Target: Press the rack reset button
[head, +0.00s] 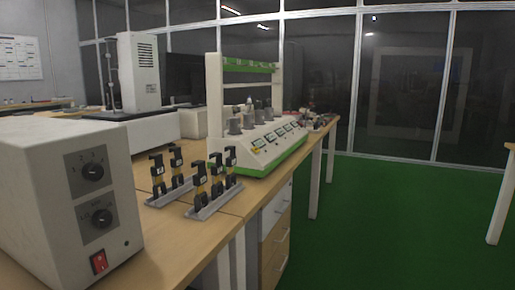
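No part labelled as a rack reset button can be read. A white and green bench unit (266,152) stands on the wooden bench, with a row of small displays on its sloped front and grey cylinders on top. A small yellow and red spot (257,149) shows at the left of its panel; I cannot tell if it is a button. A grey-white box (48,190) at the near left has two black knobs and a red rocker switch (99,262). My gripper is not in view.
Black and yellow clamps stand on two metal rails (214,200) at the bench's front edge, between box and unit. A tall white instrument (138,75) stands behind. Green floor (390,230) is clear to the right; another table (500,205) stands far right.

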